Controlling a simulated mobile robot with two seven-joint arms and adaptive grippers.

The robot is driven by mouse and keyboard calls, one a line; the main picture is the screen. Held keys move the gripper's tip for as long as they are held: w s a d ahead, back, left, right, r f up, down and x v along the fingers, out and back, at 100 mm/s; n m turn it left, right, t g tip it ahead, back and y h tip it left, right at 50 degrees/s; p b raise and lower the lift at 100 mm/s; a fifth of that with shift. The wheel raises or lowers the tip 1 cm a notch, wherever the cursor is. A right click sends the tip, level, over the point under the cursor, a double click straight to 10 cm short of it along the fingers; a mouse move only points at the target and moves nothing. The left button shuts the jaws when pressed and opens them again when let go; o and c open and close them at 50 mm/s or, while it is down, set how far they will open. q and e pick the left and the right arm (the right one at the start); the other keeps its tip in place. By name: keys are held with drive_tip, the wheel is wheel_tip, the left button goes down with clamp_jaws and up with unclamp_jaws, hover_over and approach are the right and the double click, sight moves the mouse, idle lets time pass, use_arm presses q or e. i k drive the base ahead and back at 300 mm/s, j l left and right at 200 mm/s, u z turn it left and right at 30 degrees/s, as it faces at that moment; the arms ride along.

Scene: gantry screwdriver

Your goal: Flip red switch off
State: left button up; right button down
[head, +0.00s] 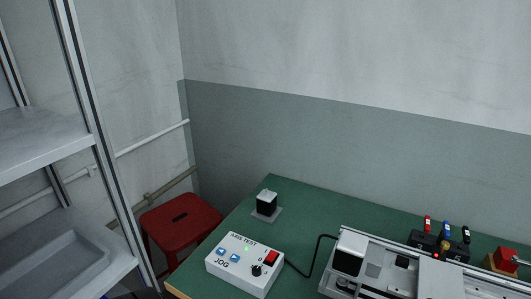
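The red switch (271,258) sits on the right part of a white control box (237,273) in the head view. The box is marked AXIS TEST and JOG and stands on the green table. It also carries a black knob (257,270), blue buttons (221,251) and a small lit green light (246,249). The switch is too small to tell which way it is tipped. Neither of my grippers is in view.
A black cable (314,262) runs from the box to a grey gantry machine (394,285) at right. A small black-and-white block (266,203) stands behind the box. A red stool (180,222) and metal shelving (50,146) are at left. Green table surface (300,215) is clear behind.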

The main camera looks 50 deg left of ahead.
sight(273, 254)
drive_tip(key=u, duration=1.75)
